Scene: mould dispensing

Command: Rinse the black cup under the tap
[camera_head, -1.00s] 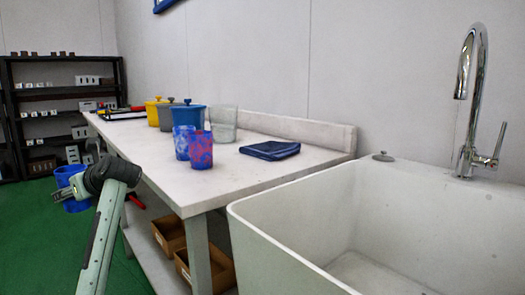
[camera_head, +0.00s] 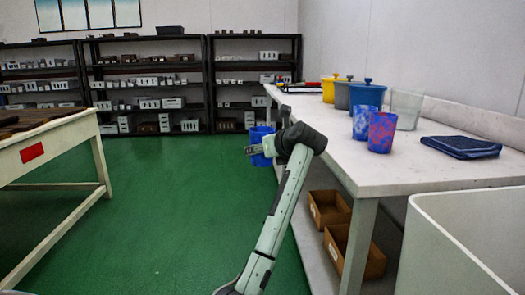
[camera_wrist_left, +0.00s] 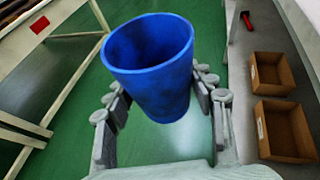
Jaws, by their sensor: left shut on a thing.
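My left gripper (camera_head: 257,147) is shut on a blue cup (camera_head: 263,137), held over the green floor beside the long white table. In the left wrist view the blue cup (camera_wrist_left: 150,65) is upright to slightly tilted between the fingers (camera_wrist_left: 160,100), its open rim toward the camera. Its inside looks blue and empty, though the bottom is hard to see. No black cup shows. The white sink (camera_head: 468,235) is partly visible at the lower right, and the tap is out of view. My right gripper is not in view.
Cardboard boxes (camera_head: 328,209) sit below. A workbench (camera_head: 45,140) stands left. Green floor between is free.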

